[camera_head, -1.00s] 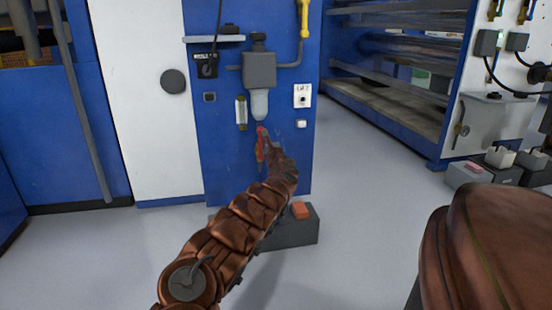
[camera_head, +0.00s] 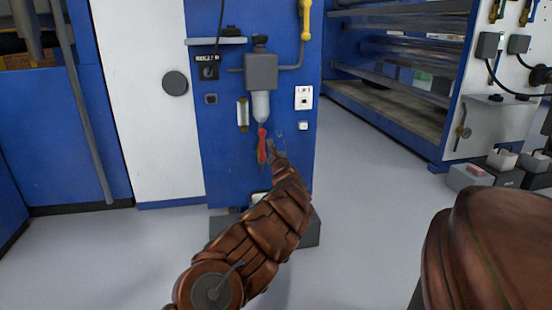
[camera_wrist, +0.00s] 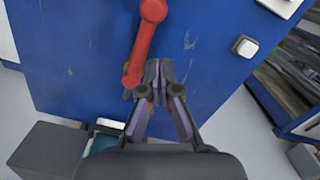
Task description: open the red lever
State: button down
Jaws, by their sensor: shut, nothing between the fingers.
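The red lever (camera_head: 262,146) hangs down on the blue panel, below the grey filter unit and its pale bowl. In the wrist view the red lever (camera_wrist: 146,42) slants from the top edge down to the left side of my fingertips. My gripper (camera_wrist: 158,66) is shut and empty, its tips close to the lever's lower end on the right side. I cannot tell if they touch it. In the head view my gripper (camera_head: 274,148) is small and partly hidden by my arm, just right of the lever.
The blue panel (camera_head: 225,150) stands behind the lever. A white switch plate (camera_head: 303,97) and a small white button (camera_head: 303,126) are to its right. A dark grey foot pedal box (camera_head: 308,232) lies on the floor below.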

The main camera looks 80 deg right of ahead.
jog(key=shift+v, duration=3)
jog(key=shift+r, duration=0.15)
jog(key=shift+w+d, duration=0.1)
jog(key=x, duration=0.5)
jog(key=shift+d, duration=0.1)
